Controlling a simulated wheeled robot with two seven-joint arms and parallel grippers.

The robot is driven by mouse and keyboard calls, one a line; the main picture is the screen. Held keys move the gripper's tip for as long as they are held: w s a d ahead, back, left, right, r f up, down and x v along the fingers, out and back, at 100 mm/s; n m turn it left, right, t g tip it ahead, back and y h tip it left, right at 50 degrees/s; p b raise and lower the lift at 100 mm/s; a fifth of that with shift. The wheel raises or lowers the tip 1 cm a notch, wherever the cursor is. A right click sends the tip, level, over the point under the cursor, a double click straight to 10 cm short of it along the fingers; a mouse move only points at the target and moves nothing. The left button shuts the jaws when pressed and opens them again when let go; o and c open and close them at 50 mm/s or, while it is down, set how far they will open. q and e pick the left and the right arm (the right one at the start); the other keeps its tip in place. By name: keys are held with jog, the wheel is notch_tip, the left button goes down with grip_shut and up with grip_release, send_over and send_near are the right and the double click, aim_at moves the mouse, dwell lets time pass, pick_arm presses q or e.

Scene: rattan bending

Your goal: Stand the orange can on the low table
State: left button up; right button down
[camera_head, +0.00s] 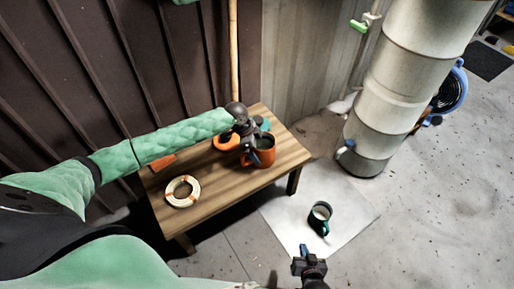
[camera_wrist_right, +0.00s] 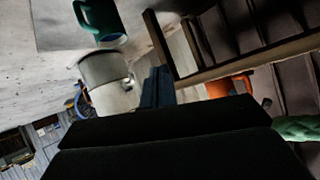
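The low wooden table (camera_head: 222,178) stands against the dark ribbed wall. The orange can (camera_head: 265,154), open-topped with a dark inside, is upright at the table's right front edge. An orange shape also shows in the right wrist view (camera_wrist_right: 228,86), beside the table edge. My left gripper (camera_head: 251,150) is at the can's left side, against or just in front of it; its fingers are too dark and overlapped to tell whether they grip. My right gripper (camera_head: 300,262) is low in front, over the floor, away from the table; its fingers (camera_wrist_right: 158,88) look together and empty.
A dark green mug (camera_head: 320,217) stands on a pale floor sheet (camera_head: 350,205). A large metal cylinder (camera_head: 395,90) stands behind.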

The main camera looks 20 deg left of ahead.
pick_arm(q)
jog(key=v, duration=0.6)
jog(key=shift+a+r+p, duration=0.15)
jog(key=shift+r+p, duration=0.05)
jog(key=shift+p, duration=0.15)
jog(key=shift+v, duration=2.7)
pick_arm(e)
jog(key=s+f+g, duration=0.3)
jog(key=s+f, duration=0.3)
jog(key=f, duration=0.1)
jog(key=shift+s+d+h, duration=0.3)
jog(key=shift+s+d, duration=0.1)
jog(key=shift+d, duration=0.05)
jog(key=shift+a, duration=0.1)
